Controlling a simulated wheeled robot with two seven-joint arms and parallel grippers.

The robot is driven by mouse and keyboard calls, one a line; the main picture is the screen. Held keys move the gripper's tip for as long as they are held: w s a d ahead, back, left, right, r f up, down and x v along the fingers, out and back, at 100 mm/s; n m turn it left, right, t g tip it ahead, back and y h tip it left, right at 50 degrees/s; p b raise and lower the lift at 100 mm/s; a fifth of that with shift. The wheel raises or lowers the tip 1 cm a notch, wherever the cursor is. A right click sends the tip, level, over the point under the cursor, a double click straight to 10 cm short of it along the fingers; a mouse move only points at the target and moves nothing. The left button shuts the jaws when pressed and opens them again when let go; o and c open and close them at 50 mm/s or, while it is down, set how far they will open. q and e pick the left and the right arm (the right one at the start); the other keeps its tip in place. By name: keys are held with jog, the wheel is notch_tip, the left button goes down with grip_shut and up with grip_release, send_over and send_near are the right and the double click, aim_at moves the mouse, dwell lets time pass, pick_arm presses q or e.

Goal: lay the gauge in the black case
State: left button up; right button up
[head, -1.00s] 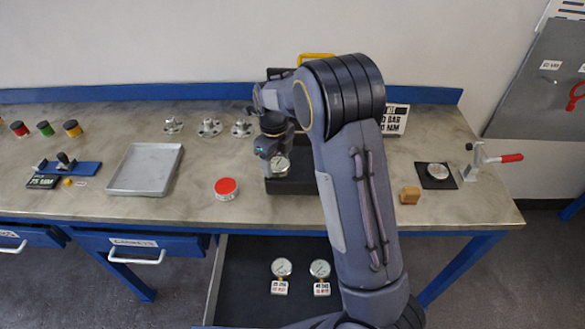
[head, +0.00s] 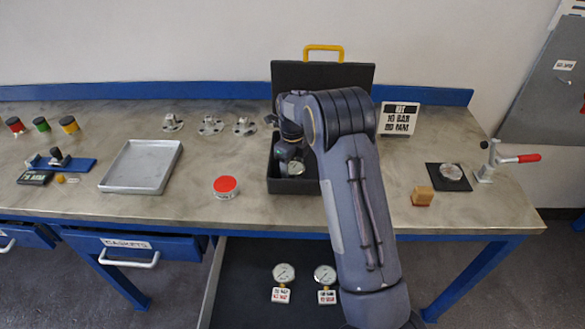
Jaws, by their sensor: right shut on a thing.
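The black case (head: 323,77) stands open on the bench, its lid with a yellow handle (head: 323,47) raised at the back. My right gripper (head: 290,162) is inside or just over the case's tray, partly hidden by my own arm. It is shut on a gauge (head: 295,169) with a pale round face, low at the case's inner right. I cannot tell whether the gauge touches the case floor. Two more gauges with white tags, a left one (head: 284,273) and a right one (head: 325,275), lie in the open drawer. My left gripper is not in view.
A red-lidded tin (head: 225,187) and a grey tray (head: 142,167) stand left of the case. A printed sign (head: 398,118) stands to its right. A wooden block (head: 422,196), a black pad (head: 449,177) and a red-handled clamp (head: 493,161) are further right. The open drawer (head: 240,290) juts out below.

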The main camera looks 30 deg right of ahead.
aim_at(293, 165)
jog(key=o, duration=1.1)
jog(key=shift+o, duration=0.2)
notch_tip(293, 165, up, 11)
jog(key=s+r+n+t+y, duration=0.1)
jog(key=s+r+n+y, duration=0.1)
jog(key=s+r+n, duration=0.5)
jog(key=s+a+n+t+y, duration=0.1)
jog(key=s+a+n, duration=0.25)
jog(key=s, duration=0.25)
jog(key=s+a+r+n+t, duration=0.1)
jog(key=s+a+n, duration=0.1)
jog(key=s+n, duration=0.35)
jog(key=s+a+n+t+y, duration=0.1)
jog(key=s+a+n, duration=0.25)
jog(key=s, duration=0.35)
jog(key=s+a+f+n+t, duration=0.1)
jog(key=s+a+f+n, duration=0.3)
jog(key=s+n, duration=0.5)
jog(key=shift+a+f+n+t, duration=0.25)
jog(key=shift+f+n+t, duration=0.05)
jog(key=shift+f+n, duration=0.15)
